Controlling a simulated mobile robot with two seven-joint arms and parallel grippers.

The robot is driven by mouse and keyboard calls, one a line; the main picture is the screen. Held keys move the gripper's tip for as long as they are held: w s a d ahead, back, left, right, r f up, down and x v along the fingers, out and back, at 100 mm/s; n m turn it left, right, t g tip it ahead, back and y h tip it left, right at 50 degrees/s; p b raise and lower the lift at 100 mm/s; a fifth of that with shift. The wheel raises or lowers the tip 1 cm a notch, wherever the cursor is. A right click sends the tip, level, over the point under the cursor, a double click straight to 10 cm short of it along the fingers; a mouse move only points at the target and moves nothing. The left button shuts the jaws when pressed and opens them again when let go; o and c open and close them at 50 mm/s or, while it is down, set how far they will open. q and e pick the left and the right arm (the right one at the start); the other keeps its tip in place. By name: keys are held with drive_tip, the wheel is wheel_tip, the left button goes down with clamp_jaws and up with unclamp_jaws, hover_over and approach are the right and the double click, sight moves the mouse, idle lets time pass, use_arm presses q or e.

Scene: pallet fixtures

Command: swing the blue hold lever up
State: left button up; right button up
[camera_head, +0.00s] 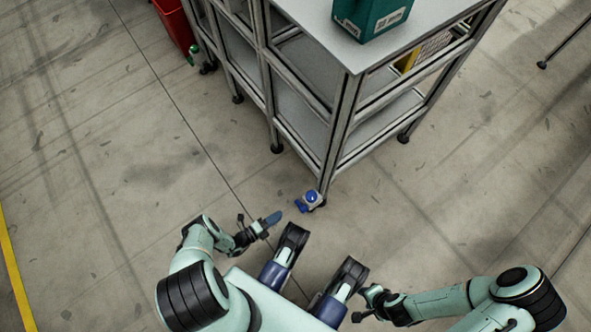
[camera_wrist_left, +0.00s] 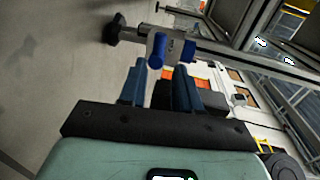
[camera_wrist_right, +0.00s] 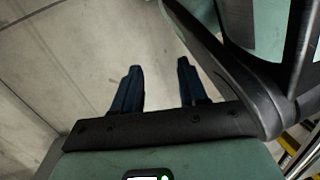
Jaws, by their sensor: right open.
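A small fixture with blue parts (camera_head: 311,197) sits low at the near foot of the metal rack in the head view. A blue piece (camera_head: 301,206) sticks out at its left side, apparently the hold lever. In the left wrist view two blue parts, a rounded end (camera_wrist_left: 156,52) and a second piece (camera_wrist_left: 189,50), show just beyond the fingertips. I cannot tell which is the lever. My left gripper (camera_head: 273,217) is open and empty, left of the fixture and apart from it in the head view. My right gripper (camera_wrist_right: 160,80) is open and empty over bare floor.
The metal rack (camera_head: 344,125) stands just behind the fixture, with a green box (camera_head: 372,14) on its top shelf. A red bin (camera_head: 174,22) is at the upper left. The floor left and right of the rack is mostly clear.

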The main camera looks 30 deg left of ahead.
sight(301, 206)
use_arm(q)
drive_tip(key=b+x, duration=0.2)
drive_tip(key=x, duration=0.8)
use_arm(e)
drive_tip(key=shift+g, duration=0.7)
drive_tip(key=s, duration=0.1)
drive_tip(key=s+f, duration=0.2)
drive_tip(key=s, duration=0.1)
drive_tip(key=shift+d, duration=0.25)
use_arm(q)
drive_tip(key=shift+d, duration=0.1)
clamp_jaws()
